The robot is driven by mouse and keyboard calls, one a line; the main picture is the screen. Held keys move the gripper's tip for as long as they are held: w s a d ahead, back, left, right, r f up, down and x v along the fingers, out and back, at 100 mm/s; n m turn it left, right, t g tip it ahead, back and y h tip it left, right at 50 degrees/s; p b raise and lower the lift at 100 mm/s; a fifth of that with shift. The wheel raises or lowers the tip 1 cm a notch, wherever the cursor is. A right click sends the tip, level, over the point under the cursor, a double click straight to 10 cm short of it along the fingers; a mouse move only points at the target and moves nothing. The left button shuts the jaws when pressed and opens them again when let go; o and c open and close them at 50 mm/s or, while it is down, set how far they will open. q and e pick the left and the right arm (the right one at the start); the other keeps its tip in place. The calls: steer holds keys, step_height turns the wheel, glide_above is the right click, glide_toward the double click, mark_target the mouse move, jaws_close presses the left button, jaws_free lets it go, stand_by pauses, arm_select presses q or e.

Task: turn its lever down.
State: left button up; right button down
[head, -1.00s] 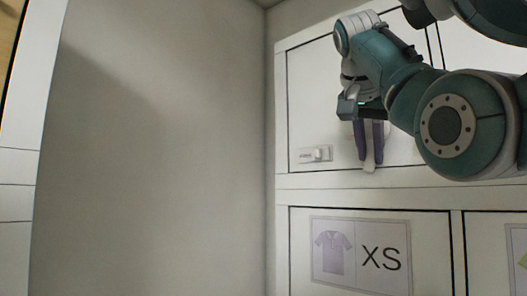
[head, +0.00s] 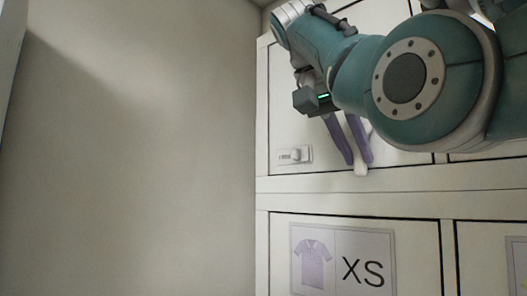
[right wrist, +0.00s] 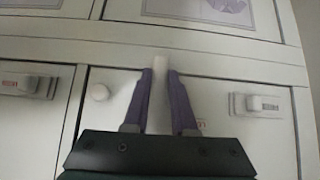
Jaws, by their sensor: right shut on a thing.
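The white lever (head: 360,168) is on the upper cabinet door (head: 300,100). Its end hangs down below the purple fingers of my right gripper (head: 354,156), and it leans slightly in the head view. In the right wrist view the lever (right wrist: 160,63) stands between the two fingers (right wrist: 160,78). My right gripper is shut on the lever. The fingers and my arm hide its upper part. The door looks closed. My left gripper is not in view.
A small latch plate (head: 295,155) sits left of the lever. Below is a panel with a purple shirt picture and "XS" (head: 343,262). A bare wall (head: 140,160) fills the left.

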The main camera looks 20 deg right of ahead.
steer(key=c, duration=0.7)
jaws_free()
steer(key=shift+d, duration=0.1)
